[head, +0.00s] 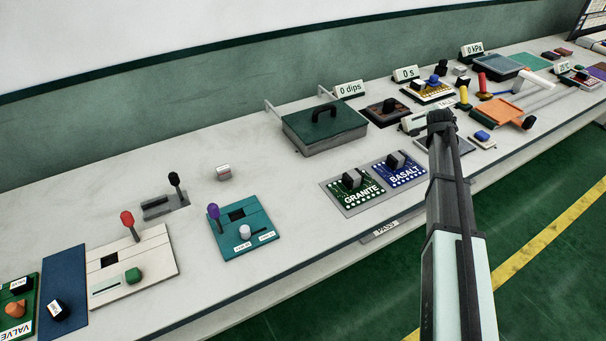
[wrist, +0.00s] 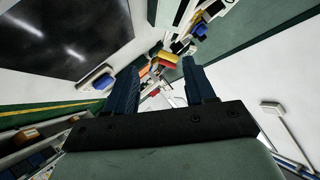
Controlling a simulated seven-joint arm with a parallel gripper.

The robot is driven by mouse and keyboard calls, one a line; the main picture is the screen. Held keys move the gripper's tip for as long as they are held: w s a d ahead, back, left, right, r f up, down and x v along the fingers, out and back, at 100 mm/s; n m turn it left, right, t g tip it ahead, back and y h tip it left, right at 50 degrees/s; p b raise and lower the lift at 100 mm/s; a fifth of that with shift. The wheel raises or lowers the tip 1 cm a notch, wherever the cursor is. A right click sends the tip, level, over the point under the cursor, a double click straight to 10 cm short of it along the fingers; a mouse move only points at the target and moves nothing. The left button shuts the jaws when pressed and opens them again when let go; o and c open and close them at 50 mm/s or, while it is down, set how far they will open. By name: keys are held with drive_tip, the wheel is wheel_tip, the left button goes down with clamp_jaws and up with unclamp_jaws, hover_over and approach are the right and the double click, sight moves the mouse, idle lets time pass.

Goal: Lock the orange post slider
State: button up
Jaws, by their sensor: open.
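An orange plate (head: 497,110) lies on the bench at the right of the head view, with a dark round knob (head: 528,123) at its near right end. A red post (head: 482,82) and a yellow post (head: 463,97) stand just behind and left of it. I cannot tell which part is the orange post slider, or whether it is locked. My gripper (wrist: 161,88) is open in the wrist view, with no object held between its fingers. Red and yellow parts (wrist: 166,61) show beyond the fingers, apart from them. In the head view my arm covers the bench left of the orange plate.
A green box (head: 324,128) with a black handle stands mid-bench. The GRANITE board (head: 353,192) and BASALT board (head: 400,170) lie left of my arm. A teal panel (head: 242,232) with a purple lever is farther left. Bare bench lies between the teal panel and green box.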

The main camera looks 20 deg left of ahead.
drive_tip(key=s+a+r+n+y, duration=0.1)
drive_tip(key=s+a+r+y, duration=0.1)
drive_tip(key=a, duration=1.1)
drive_tip(key=s+a+r+n+y, duration=0.1)
drive_tip(key=s+a+r+y, duration=0.1)
drive_tip(key=a, duration=1.1)
drive_tip(key=s+a+r+n+y, duration=0.1)
drive_tip(key=s+a+r+y, duration=0.1)
drive_tip(key=a, duration=1.2)
drive_tip(key=s+a+f+g+y, duration=0.1)
drive_tip(key=s+a+g, duration=0.1)
drive_tip(key=s+a, duration=0.55)
drive_tip(key=s+a+n+g, duration=0.15)
drive_tip(key=s+a, duration=0.35)
drive_tip(key=a, duration=0.6)
drive_tip(key=s+a+f+g+y, duration=0.1)
drive_tip(key=s+a+g, duration=0.1)
drive_tip(key=s+a, duration=0.6)
drive_tip(key=s+a+g, duration=0.4)
drive_tip(key=s+a, duration=1.1)
drive_tip(key=n+g+h, duration=0.5)
drive_tip(key=g, duration=0.2)
approach(9, 306)
drive_tip(key=x, duration=1)
drive_tip(key=shift+d, duration=0.1)
